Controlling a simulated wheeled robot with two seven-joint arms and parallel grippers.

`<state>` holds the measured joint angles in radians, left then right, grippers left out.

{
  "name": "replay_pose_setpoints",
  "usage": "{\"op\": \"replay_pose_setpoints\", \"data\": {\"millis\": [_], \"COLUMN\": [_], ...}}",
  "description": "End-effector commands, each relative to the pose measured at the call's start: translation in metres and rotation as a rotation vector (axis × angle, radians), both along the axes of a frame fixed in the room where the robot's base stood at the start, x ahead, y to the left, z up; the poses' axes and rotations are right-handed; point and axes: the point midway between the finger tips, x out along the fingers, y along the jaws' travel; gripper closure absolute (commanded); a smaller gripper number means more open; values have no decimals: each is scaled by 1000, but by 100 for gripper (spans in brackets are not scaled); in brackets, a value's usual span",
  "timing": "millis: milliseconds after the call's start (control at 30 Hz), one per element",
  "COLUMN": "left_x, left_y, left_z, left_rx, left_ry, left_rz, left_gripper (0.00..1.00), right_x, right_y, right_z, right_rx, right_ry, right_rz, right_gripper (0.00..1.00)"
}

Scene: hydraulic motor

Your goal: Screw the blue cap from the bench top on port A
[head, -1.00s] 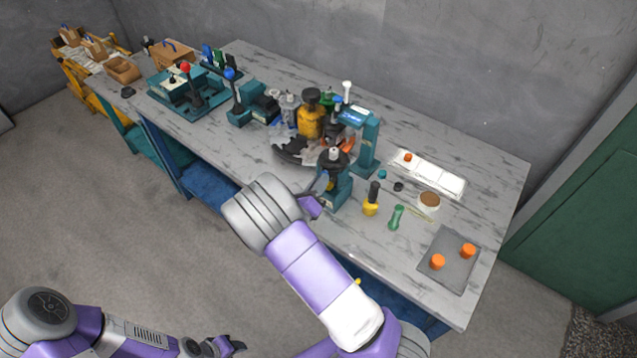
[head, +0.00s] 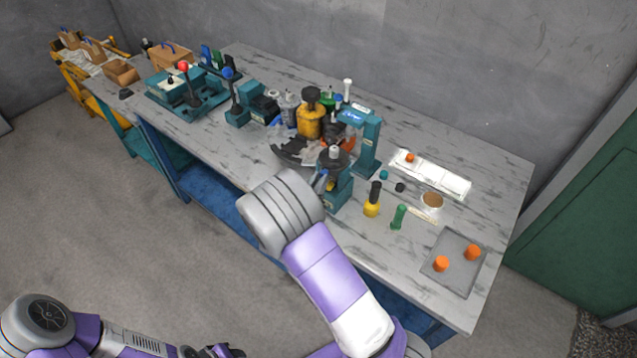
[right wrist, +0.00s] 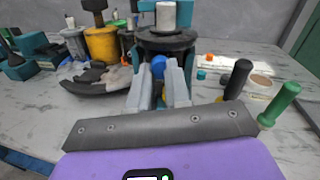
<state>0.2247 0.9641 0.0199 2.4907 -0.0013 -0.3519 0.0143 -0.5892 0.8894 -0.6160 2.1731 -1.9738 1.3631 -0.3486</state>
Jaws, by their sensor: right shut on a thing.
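The hydraulic motor (head: 333,159), a dark round body with a silver shaft on top, sits upright in a teal stand (head: 338,196) near the bench's front edge. It also shows straight ahead in the right wrist view (right wrist: 166,42). My right gripper (right wrist: 159,76) is shut on the blue cap (right wrist: 158,66), which is between its pale fingertips just below the motor's dark flange. Port A is hidden behind the cap and fingers, and I cannot tell whether the cap touches it. My left gripper (head: 220,351) is low at the bottom edge, away from the bench, partly cut off.
Right of the motor are a yellow screwdriver (head: 372,200), a green-handled tool (head: 398,217), a small cup (head: 432,201) and a grey tray (head: 455,262) with orange caps. A teal press column (head: 368,145) and a yellow pot (head: 310,118) stand close behind the motor.

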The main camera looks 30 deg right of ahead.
Motion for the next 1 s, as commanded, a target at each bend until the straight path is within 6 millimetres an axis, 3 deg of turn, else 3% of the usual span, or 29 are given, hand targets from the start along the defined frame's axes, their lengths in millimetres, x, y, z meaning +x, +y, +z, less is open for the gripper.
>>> {"op": "replay_pose_setpoints", "data": {"millis": [333, 733, 767, 833, 1000], "left_x": [0, 0, 0, 0, 0], "left_y": [0, 0, 0, 0, 0], "left_z": [-28, -30, -30, -30, -30], "left_rx": [0, 0, 0, 0, 0], "left_ry": [0, 0, 0, 0, 0], "left_rz": [0, 0, 0, 0, 0], "left_gripper": [57, 57, 57, 57, 57], "right_x": [0, 1, 1, 1, 0], "right_y": [-1, -1, -1, -1, -1], "right_z": [-1, 1, 1, 1, 1], "right_rx": [153, 186, 186, 186, 186], "right_ry": [-240, -289, -289, -288, -287], "right_rz": [-3, -3, -3, -3, -2], "right_gripper": [100, 100, 78, 67, 64]}}
